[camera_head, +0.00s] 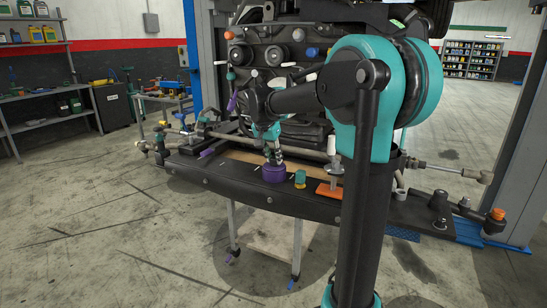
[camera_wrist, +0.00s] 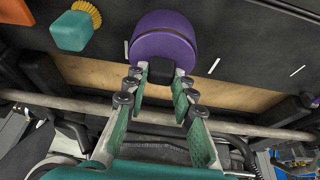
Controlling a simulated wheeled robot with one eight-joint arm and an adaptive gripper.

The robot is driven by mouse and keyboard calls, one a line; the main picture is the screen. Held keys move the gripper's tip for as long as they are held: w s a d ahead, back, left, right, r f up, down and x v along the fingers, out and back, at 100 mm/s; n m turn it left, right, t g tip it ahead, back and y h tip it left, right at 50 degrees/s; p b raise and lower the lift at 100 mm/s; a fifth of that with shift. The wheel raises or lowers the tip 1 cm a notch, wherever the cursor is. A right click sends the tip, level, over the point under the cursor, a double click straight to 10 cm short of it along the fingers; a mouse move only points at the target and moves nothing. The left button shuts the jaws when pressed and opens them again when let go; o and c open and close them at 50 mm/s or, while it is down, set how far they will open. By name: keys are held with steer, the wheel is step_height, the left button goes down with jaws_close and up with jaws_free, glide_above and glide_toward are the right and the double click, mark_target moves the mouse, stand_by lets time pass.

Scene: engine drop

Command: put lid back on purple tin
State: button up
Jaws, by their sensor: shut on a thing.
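The purple tin (camera_head: 273,174) stands upright on the dark bench below the engine. My gripper (camera_head: 272,158) points down directly above it. In the wrist view my gripper (camera_wrist: 161,75) has its fingertips close around a dark block, seemingly the knob of the lid (camera_wrist: 165,45). The lid's purple top lies just beyond the fingertips, in line with the tin. Lid and tin look like one purple shape, so I cannot tell whether a gap lies between them.
A teal block (camera_head: 300,178) stands just right of the tin; it also shows in the wrist view (camera_wrist: 73,31), beside a yellow round brush (camera_wrist: 88,12). An orange plate (camera_head: 329,191) lies farther right. The engine (camera_head: 295,80) rises close behind.

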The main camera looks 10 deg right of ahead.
stand_by(0.4)
steer(key=o, duration=1.5)
steer(key=shift+r, duration=3.5)
steer(key=shift+c, duration=0.6)
jaws_close()
steer(key=shift+f, duration=0.75)
steer(key=shift+f, duration=0.35)
